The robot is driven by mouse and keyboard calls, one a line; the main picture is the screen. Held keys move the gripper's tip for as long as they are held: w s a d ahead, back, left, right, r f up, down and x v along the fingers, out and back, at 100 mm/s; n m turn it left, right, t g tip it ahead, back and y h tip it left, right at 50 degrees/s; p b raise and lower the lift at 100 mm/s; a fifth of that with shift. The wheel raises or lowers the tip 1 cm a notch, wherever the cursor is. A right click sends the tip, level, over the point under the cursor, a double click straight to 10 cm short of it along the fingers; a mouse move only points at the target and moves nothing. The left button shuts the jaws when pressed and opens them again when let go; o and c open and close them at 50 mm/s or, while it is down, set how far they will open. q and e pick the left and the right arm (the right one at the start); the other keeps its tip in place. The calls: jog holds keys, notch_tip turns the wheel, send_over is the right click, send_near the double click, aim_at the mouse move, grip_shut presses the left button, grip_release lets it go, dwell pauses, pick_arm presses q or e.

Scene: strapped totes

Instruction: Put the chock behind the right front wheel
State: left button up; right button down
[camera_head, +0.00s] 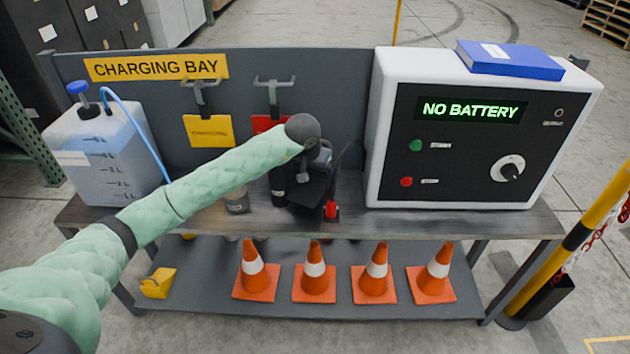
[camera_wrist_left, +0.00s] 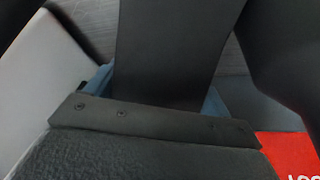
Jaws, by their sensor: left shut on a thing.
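A yellow wedge-shaped block (camera_head: 158,283), which looks like a chock, lies at the left end of the lower shelf. No wheel shows in either view. My left gripper (camera_head: 318,195) is above the bench top, in front of the back panel and left of the white charger. It is seen from behind and its fingertips are mostly hidden. It is shut on a dark thing (camera_wrist_left: 170,50) that fills the middle of the left wrist view; I cannot tell what it is. A small red part (camera_head: 331,210) shows just below the gripper. My right gripper is not in view.
The charger (camera_head: 378,150) reads NO BATTERY and carries a blue binder (camera_head: 510,62). A jug (camera_head: 95,155) with a blue hose stands at the left. Several cones (camera_head: 375,275) fill the lower shelf (camera_head: 210,295). A yellow-black post (camera_head: 575,245) stands at right.

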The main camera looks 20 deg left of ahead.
aim_at(315, 181)
pick_arm(q)
jog(key=shift+f, duration=2.05)
jog(key=shift+f, duration=0.15)
jog(key=o, duration=1.4)
jog(key=shift+o, duration=1)
